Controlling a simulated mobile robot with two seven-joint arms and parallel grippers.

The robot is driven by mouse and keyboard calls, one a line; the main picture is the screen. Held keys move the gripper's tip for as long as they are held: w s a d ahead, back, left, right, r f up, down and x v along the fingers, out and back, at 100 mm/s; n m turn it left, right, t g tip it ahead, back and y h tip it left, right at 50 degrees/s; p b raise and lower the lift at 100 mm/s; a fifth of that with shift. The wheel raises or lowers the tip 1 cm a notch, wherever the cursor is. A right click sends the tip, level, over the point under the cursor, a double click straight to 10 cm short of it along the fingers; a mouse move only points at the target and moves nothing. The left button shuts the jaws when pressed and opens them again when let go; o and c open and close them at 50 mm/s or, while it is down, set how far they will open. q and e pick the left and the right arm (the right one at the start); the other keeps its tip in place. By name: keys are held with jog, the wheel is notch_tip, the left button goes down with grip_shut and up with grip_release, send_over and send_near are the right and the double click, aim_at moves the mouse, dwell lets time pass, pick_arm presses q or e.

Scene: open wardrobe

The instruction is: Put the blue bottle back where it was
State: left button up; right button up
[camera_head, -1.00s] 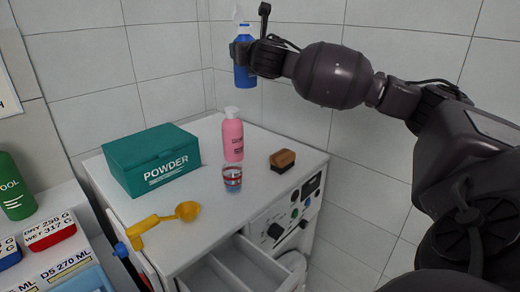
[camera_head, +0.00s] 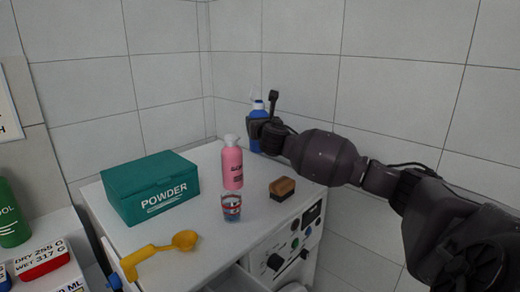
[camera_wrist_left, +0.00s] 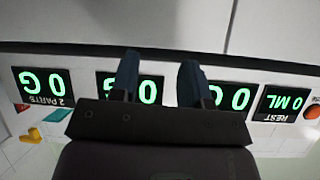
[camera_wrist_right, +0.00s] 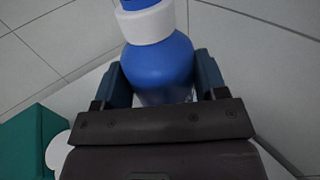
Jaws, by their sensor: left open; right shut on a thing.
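The blue bottle (camera_head: 257,140) is upright behind the pink bottle (camera_head: 232,165) at the back of the white machine top. My right gripper (camera_head: 262,135) is shut on it. In the right wrist view the blue bottle (camera_wrist_right: 158,68) with its white collar sits between the two fingers of my right gripper (camera_wrist_right: 165,80). Whether its base touches the top is hidden. My left gripper (camera_wrist_left: 158,75) is open and empty, in front of a panel with green digital displays (camera_wrist_left: 232,97).
On the white top (camera_head: 190,215) are a green powder box (camera_head: 150,186), a glass (camera_head: 231,208), a brown brush (camera_head: 282,188) and a yellow scoop (camera_head: 160,250). An open drawer (camera_head: 235,280) is in front. A green bottle (camera_head: 12,212) stands at left.

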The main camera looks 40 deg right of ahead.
aim_at(260, 147)
jog(key=shift+f+b, duration=0.3)
jog(key=shift+f, duration=3.85)
jog(key=shift+f, duration=0.15)
jog(key=o, duration=1.1)
jog(key=v, duration=1.2)
